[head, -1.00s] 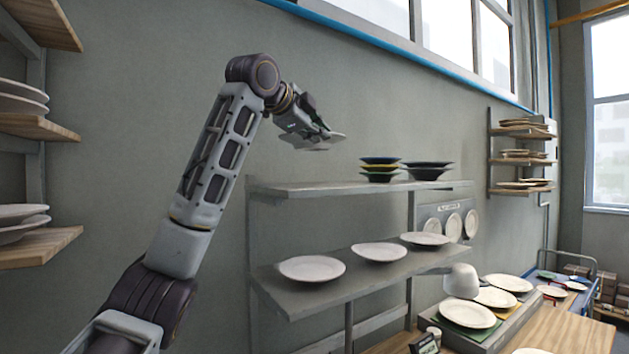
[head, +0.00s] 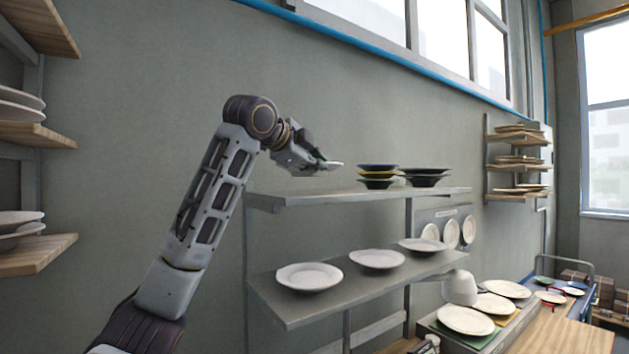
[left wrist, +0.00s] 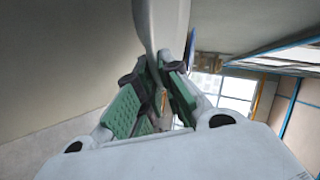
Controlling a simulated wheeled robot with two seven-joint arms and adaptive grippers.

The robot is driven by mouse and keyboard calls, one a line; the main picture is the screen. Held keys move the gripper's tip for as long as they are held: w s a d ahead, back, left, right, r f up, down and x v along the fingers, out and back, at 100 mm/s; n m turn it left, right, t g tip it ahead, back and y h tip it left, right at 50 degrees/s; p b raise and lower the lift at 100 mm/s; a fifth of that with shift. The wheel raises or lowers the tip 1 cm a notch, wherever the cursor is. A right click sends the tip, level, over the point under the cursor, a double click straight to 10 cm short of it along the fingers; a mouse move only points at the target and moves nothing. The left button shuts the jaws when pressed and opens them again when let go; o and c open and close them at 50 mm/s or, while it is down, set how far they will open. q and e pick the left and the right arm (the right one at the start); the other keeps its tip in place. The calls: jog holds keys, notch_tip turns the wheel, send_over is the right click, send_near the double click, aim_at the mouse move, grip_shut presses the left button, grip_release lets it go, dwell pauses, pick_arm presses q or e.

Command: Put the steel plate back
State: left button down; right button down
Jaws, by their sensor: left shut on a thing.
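My left gripper (head: 318,163) is shut on the rim of the steel plate (head: 334,165), a thin grey disc seen nearly edge-on. It holds the plate in the air above the left part of the upper shelf (head: 300,198), left of the stacked dark bowls. In the left wrist view the plate (left wrist: 161,18) is a pale edge-on strip between the green-padded fingers (left wrist: 155,95). Much of the plate is hidden by the gripper. My right gripper is not in view.
Dark and yellow bowls (head: 378,168) and a second dark stack (head: 424,171) stand on the upper shelf; its left part is bare. White plates (head: 309,276) lie on the lower shelf (head: 285,308). More plates lie at the lower right (head: 466,320).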

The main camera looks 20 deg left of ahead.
pick_arm(q)
jog(key=shift+s, duration=0.1)
jog(key=shift+f, duration=1.9)
jog(key=shift+f, duration=0.1)
jog(key=c, duration=2)
grip_release()
jog(key=shift+f, duration=0.2)
jog(key=shift+o, duration=0.7)
jog(key=shift+r, duration=0.1)
jog(key=shift+r, duration=0.1)
